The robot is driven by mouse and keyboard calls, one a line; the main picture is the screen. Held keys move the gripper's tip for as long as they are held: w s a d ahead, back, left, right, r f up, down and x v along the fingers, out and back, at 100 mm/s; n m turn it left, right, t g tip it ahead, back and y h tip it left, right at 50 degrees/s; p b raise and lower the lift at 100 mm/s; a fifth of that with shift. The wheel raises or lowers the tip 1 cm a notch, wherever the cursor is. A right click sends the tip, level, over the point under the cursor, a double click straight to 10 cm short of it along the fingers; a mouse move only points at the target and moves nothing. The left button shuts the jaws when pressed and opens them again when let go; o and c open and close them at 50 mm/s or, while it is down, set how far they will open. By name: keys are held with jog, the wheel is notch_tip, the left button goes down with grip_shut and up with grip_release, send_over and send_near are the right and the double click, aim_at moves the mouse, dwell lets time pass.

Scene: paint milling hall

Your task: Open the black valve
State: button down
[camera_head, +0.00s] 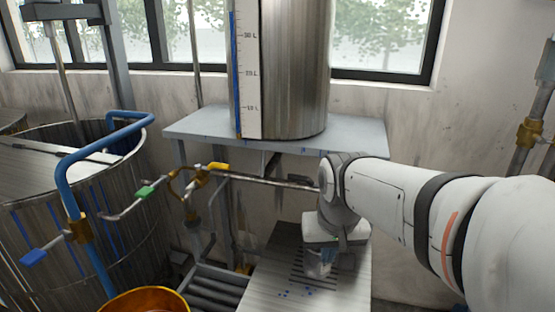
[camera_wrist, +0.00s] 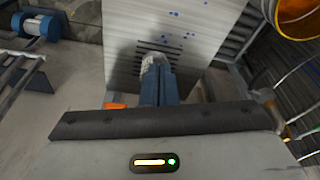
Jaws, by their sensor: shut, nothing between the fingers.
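I cannot make out a black valve for certain in either view. A dark piece (camera_head: 271,166) shows under the shelf by the horizontal pipe, but I cannot tell whether it is a valve handle. The valve handles I see clearly are green (camera_head: 146,192), yellow (camera_head: 218,166) and blue (camera_head: 34,256). My gripper (camera_head: 319,268) points down over the slotted metal bench, below the pipe and apart from the coloured handles. In the wrist view my gripper (camera_wrist: 156,62) has its fingers together with nothing between them. My arm hides part of the pipe's right end.
A steel tank with a litre scale (camera_head: 295,70) stands on a grey shelf (camera_head: 360,130). A large steel vat (camera_head: 120,235) is at left, with a blue pipe (camera_head: 70,185) beside it. An orange bucket (camera_head: 145,301) is at the front. The metal bench (camera_head: 268,285) has blue spots.

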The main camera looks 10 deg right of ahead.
jog(key=w+r+m+p, duration=0.1)
jog(key=w+r, duration=0.3)
jog(key=w, duration=0.5)
jog(key=w+r+m+p, duration=0.1)
jog(key=w+r, duration=0.4)
jog(key=w, duration=0.3)
notch_tip(320, 180, up, 2)
jog(key=r+m+h+p, duration=0.1)
jog(key=m+p, duration=0.1)
send_over(308, 181)
jog(key=w+a, duration=0.2)
jog(key=w, duration=0.2)
jog(key=shift+f+t, duration=0.25)
jog(key=shift+t, duration=0.15)
jog(key=p+x, duration=0.1)
jog(key=x, duration=0.8)
jog(key=shift+d+f, duration=0.15)
jog(key=shift+f, duration=0.1)
jog(key=shift+s+f+p, duration=0.1)
jog(key=shift+f+p, duration=0.15)
jog(key=shift+p, duration=0.1)
jog(key=shift+s+a+f, duration=0.15)
jog(key=shift+s+a, duration=0.25)
jog(key=shift+s, duration=0.35)
jog(key=shift+s+a+f, duration=0.2)
jog(key=shift+s+a, duration=0.15)
jog(key=shift+s, duration=0.45)
